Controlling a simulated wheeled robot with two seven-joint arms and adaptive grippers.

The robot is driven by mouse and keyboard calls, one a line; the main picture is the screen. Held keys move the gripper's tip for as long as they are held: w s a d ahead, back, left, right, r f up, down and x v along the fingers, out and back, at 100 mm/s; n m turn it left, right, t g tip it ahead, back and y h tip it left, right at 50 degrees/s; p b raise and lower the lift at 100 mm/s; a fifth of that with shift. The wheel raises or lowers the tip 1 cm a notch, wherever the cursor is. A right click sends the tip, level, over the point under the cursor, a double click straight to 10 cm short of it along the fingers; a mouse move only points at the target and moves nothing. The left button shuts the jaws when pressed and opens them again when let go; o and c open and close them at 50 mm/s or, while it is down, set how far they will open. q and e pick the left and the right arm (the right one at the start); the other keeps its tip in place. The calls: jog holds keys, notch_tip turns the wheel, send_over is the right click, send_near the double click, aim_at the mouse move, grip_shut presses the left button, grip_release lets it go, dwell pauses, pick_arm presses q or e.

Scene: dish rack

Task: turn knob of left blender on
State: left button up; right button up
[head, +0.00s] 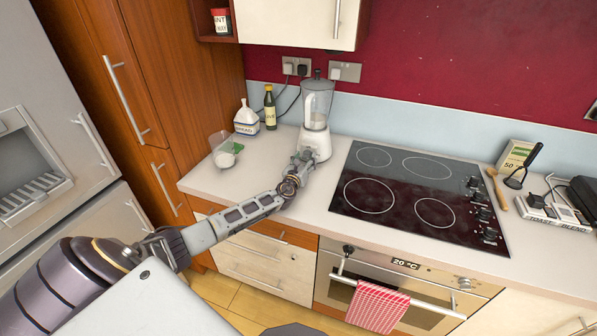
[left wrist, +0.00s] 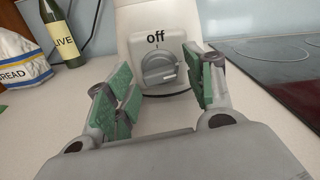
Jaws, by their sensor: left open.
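The blender (head: 317,112) stands upright on the counter left of the hob, with a clear jug on a white base. In the left wrist view its base (left wrist: 135,38) shows a grey round knob (left wrist: 159,68) with the word "off" above it. My left gripper (head: 304,157) is at the front of the blender base. In the left wrist view my left gripper (left wrist: 160,92) is open, with green finger pads on either side of the knob and nothing held. I cannot tell whether the pads touch the knob. My right gripper is not in view.
A black hob (head: 410,190) lies just right of the blender. An olive bottle (head: 270,108), a bread bag (head: 246,118) and a clear container (head: 225,152) stand to its left.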

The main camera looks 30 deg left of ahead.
pick_arm(q)
jog(key=shift+v, duration=5.8)
jog(key=shift+f, duration=0.1)
jog(key=shift+s, duration=0.15)
